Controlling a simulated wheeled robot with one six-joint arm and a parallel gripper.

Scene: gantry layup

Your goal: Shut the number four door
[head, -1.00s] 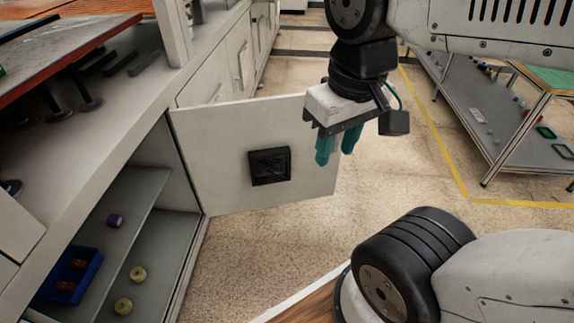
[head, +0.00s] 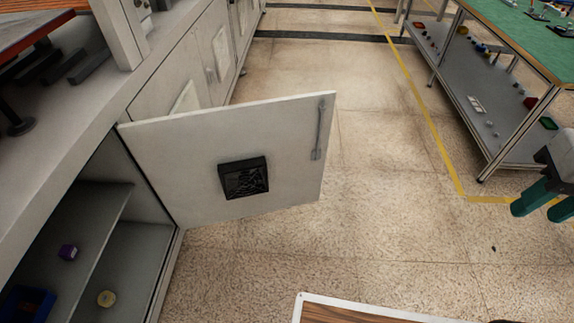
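A white cabinet door (head: 200,150) stands wide open at the left of the head view, hinged on its left edge at the cabinet front. Its visible face has a black square plate (head: 244,178) and a grey upright handle (head: 318,130) near the free edge. No number can be read on it. My gripper (head: 537,212) is at the right edge of the view, partly cut off, well right of the door. Its teal fingers are apart, with nothing seen between them.
A green-topped bench (head: 530,40) stands at the right. The floor (head: 385,150) between is clear.

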